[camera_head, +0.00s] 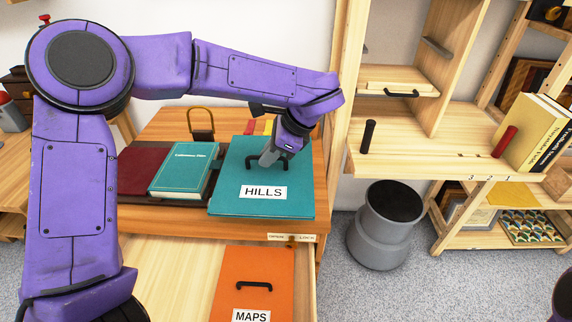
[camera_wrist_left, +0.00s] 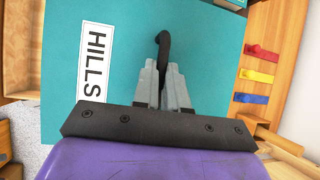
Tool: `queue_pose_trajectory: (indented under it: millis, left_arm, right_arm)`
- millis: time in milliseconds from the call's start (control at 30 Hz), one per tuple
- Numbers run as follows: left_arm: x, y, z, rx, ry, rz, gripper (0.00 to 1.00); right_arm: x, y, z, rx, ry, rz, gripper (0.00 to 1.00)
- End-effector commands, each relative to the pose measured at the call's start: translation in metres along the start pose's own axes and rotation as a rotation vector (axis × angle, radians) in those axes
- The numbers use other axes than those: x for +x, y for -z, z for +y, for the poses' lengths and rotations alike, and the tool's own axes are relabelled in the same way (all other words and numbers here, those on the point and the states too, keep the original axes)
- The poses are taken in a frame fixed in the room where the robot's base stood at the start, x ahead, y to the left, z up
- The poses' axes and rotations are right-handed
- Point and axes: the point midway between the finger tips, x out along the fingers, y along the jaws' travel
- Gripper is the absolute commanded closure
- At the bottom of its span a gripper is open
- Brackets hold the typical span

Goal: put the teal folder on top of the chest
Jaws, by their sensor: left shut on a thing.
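The teal folder (camera_head: 262,205), labelled HILLS, lies flat on top of the wooden chest (camera_head: 250,226). It has a black handle, and my left gripper (camera_head: 268,160) is shut on that handle from above. In the left wrist view the teal folder (camera_wrist_left: 105,100) fills much of the picture and the fingers of my left gripper (camera_wrist_left: 163,75) are closed around the dark handle. Part of the handle is hidden by the fingers. My right gripper does not show.
An orange folder (camera_head: 253,290) labelled MAPS lies in the open drawer below. A teal book (camera_head: 184,168) and a dark red book (camera_head: 138,170) lie left of the folder. A shelf unit (camera_head: 455,165) and a grey bin (camera_head: 382,240) stand at right.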

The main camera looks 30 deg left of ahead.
Motion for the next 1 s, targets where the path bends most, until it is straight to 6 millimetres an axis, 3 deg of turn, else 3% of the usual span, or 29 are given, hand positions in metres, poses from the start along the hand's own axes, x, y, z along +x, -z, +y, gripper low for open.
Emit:
queue_pose_trajectory:
  millis: [167, 400, 567, 767, 1000]
  left_arm:
    - [0.013, 0.031, -0.045, -0.004, -0.003, -0.004, 1.0]
    - [0.049, 0.072, -0.073, -0.001, -0.002, -0.001, 1.0]
    - [0.058, 0.083, -0.08, 0.0, 0.001, -0.001, 1.0]
    - [0.084, 0.1, -0.077, 0.002, 0.0, -0.001, 1.0]
    - [0.085, 0.101, -0.077, 0.0, 0.002, 0.001, 1.0]
  right_arm:
    - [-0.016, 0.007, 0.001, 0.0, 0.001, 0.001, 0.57]
    - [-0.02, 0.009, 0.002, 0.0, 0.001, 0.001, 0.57]
    - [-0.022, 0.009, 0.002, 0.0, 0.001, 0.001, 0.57]
    - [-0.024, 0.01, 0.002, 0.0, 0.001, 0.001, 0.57]
    - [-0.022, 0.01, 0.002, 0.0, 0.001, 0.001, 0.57]
